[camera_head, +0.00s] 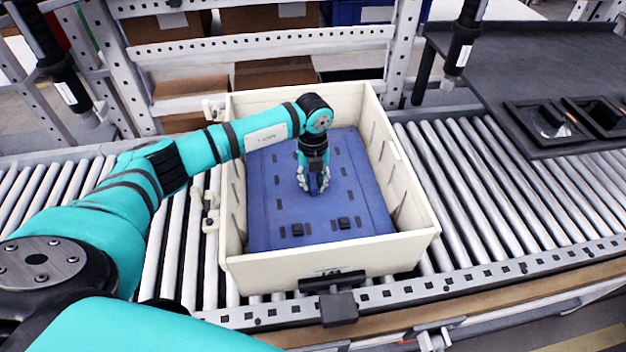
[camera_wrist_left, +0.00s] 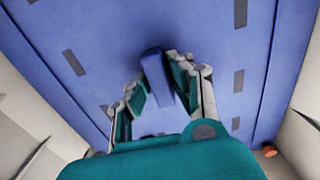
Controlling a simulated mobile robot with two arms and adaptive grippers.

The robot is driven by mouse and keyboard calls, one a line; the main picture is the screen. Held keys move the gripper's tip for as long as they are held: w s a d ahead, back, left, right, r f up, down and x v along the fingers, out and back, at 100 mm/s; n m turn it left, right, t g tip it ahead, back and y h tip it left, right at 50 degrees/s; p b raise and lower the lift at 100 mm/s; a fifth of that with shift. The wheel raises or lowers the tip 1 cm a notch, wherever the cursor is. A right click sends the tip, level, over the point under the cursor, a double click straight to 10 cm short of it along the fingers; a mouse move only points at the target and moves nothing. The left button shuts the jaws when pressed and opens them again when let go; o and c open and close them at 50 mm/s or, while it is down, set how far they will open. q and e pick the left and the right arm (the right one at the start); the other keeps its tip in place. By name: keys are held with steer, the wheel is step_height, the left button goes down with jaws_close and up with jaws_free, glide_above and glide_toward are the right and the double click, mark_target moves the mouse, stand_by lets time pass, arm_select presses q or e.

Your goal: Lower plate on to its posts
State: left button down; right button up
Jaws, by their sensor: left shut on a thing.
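The blue plate (camera_head: 275,220) lies inside the cream crate (camera_head: 245,265), filling most of its inside. It has dark slots and two small black blocks near its front edge. My left gripper (camera_head: 314,188) reaches down into the crate and is shut on the plate's raised blue handle near its middle. In the left wrist view the fingers (camera_wrist_left: 160,85) sit on both sides of this handle, and the plate (camera_wrist_left: 190,25) spreads around them. An orange spot (camera_wrist_left: 270,151) shows by the plate's edge. The posts are not clearly seen, and I cannot tell whether the plate touches them. My right gripper is not in view.
The crate stands on a roller conveyor (camera_head: 490,190) with a metal rail along its front. A dark table (camera_head: 510,75) with black trays (camera_head: 555,125) is at the right. Metal shelving with boxes (camera_head: 270,75) stands behind. Black hanging tools (camera_head: 463,45) are at the back right.

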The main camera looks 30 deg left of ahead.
arm_select(q)
steer(key=shift+f+b, duration=0.3)
steer(key=shift+f, duration=0.05)
stand_by(0.3)
steer(key=shift+w, duration=0.1)
stand_by(0.4)
steer(key=c, duration=1.4)
jaws_free()
steer(key=shift+o, duration=1.4)
steer(key=shift+f, duration=0.15)
step_height(320, 180, up, 12)
steer(key=shift+r, duration=0.1)
